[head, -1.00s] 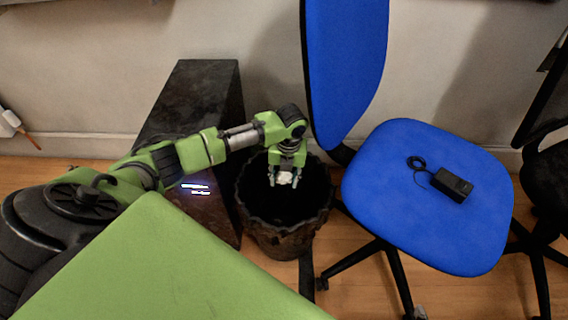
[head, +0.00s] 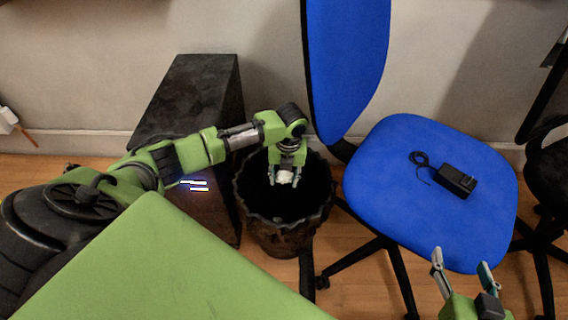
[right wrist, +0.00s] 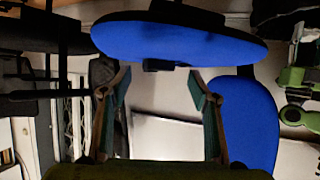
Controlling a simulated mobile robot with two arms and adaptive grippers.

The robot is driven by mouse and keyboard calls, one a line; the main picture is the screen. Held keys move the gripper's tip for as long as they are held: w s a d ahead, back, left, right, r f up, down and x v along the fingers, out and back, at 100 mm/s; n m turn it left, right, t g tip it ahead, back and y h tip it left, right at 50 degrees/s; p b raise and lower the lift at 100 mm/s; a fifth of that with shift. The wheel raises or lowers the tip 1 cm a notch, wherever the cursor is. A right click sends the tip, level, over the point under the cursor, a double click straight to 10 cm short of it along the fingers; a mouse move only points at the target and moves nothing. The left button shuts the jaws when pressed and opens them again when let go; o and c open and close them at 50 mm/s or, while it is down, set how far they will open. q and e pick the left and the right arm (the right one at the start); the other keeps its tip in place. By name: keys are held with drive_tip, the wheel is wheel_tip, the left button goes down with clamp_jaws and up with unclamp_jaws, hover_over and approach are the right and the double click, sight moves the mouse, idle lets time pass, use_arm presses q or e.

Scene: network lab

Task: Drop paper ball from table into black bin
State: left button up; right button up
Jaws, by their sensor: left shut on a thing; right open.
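The white paper ball (head: 284,177) is between the fingertips of my left gripper (head: 285,174), which is shut on it. They hang over the open mouth of the black bin (head: 278,240), near its far inner side. The bin stands on the wooden floor, and its inside is dark. My right gripper (head: 463,272) is at the lower right in the head view, in front of the blue chair seat, open and empty. Its spread fingers also show in the right wrist view (right wrist: 160,100).
A blue chair (head: 400,190) stands right of the bin, with a black adapter (head: 456,181) and cable on its seat. A dark cabinet (head: 190,100) stands left of the bin against the wall. Another dark chair (head: 550,165) is at the right edge.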

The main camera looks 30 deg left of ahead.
drive_tip(key=shift+w+a+r, duration=0.1)
drive_tip(key=shift+w+r, duration=0.1)
drive_tip(key=shift+r, duration=0.15)
use_arm(q)
drive_tip(key=o, duration=0.7)
drive_tip(key=shift+o, duration=0.2)
